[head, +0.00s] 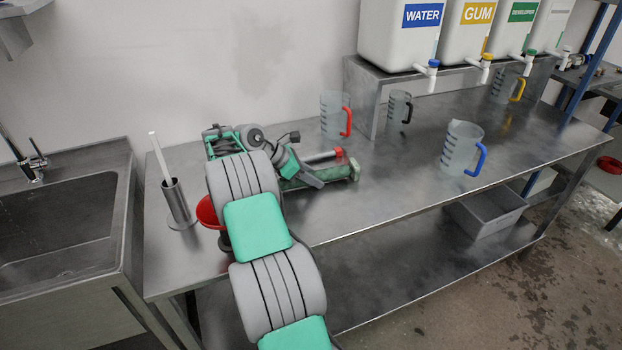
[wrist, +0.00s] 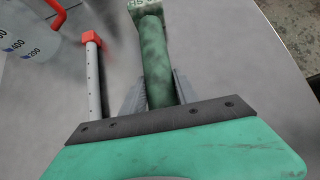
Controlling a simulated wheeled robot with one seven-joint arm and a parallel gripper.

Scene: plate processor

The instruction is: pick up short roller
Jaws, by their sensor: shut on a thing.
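The short roller looks like a worn green cylinder with a blocky end (head: 345,172), lying at the middle of the steel table in the head view. In the wrist view the green roller (wrist: 157,62) runs up between the two grey fingers. My gripper (head: 312,176) is closed around it, one finger on each side, in the wrist view (wrist: 158,90). The roller's near end is hidden by my gripper. I cannot tell whether the roller is clear of the table.
A grey perforated tube with a red end (wrist: 95,75) lies just left of the roller. Jugs with red (head: 334,115), black (head: 398,106) and blue (head: 461,147) handles stand behind and right. A red bowl (head: 207,212) and metal holder (head: 176,202) stand left. The front right table is clear.

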